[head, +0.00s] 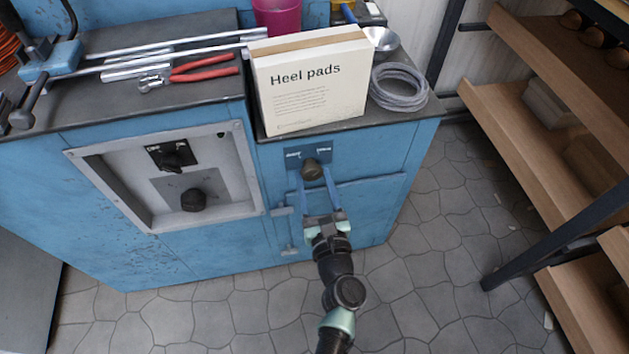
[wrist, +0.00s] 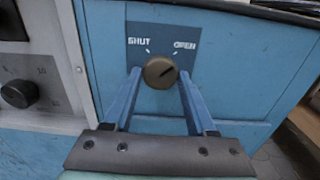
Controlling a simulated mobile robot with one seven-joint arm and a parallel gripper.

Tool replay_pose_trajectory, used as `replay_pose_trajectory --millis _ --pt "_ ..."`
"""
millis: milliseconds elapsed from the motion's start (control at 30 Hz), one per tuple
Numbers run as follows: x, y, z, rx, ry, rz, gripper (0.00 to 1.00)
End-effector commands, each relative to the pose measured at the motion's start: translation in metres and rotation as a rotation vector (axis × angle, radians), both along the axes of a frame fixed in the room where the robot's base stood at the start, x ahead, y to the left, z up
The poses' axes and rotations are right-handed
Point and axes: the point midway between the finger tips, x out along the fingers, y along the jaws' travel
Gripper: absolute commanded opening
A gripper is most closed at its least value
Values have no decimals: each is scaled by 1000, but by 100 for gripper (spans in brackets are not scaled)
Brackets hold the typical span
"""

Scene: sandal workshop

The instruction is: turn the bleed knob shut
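The bleed knob (head: 311,170) is a round, brownish knob on a dark blue plate (head: 294,158) on the front of the blue cabinet. In the wrist view the knob (wrist: 159,72) sits below the labels SHUT at left and OPEN at right. A dark line on its face slants up to the right, toward OPEN. My gripper (head: 315,185) reaches up to the knob from the front. In the wrist view its two blue fingers (wrist: 160,84) are apart, one on each side of the knob. I cannot tell whether they touch it.
Left of the knob is a grey control panel (head: 243,160) with a switch (head: 172,160) and a black dial (head: 194,200). A Heel pads box (head: 312,95) and a grey cable coil (head: 399,87) stand on top. Wooden shelves (head: 520,130) are at right; floor between is clear.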

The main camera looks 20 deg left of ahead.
Motion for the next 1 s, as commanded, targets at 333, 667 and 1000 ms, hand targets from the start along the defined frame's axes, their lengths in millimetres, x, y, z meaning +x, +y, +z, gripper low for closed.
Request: replay_pose_trajectory --millis 333,667,1000 --pt "0 0 0 -1 -1 0 1" --pt "0 -1 -2 -74 -50 0 1" --pt "0 -1 -4 -304 -205 0 1"
